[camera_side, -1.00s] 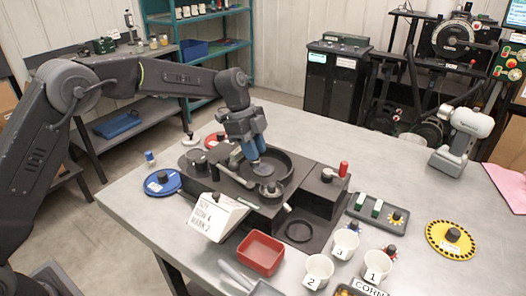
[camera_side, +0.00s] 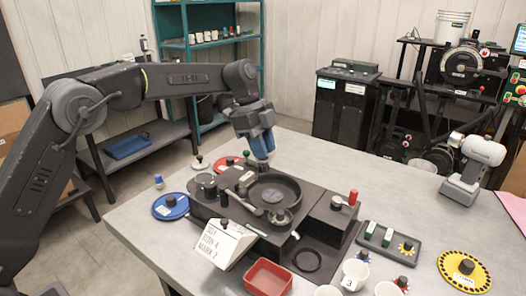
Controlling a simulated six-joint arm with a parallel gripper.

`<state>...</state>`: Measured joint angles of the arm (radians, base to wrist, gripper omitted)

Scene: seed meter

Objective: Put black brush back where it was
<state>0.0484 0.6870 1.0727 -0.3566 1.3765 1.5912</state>
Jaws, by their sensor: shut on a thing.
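My gripper (camera_side: 263,162) points down at the back edge of the black seed meter machine (camera_side: 321,218), just behind its round bowl (camera_side: 276,188). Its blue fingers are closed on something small. The held thing is mostly hidden by the fingers; it fits the black brush, but its shape is not clear. Whether it touches the machine cannot be told. A grey arm lies across the bowl's front left.
A white label card (camera_side: 222,243), a red tray (camera_side: 268,277) and white cups (camera_side: 355,273) stand in front. A blue disc (camera_side: 170,206) lies left, a yellow disc (camera_side: 465,271) right. A dark tray (camera_side: 388,242) sits right of the machine.

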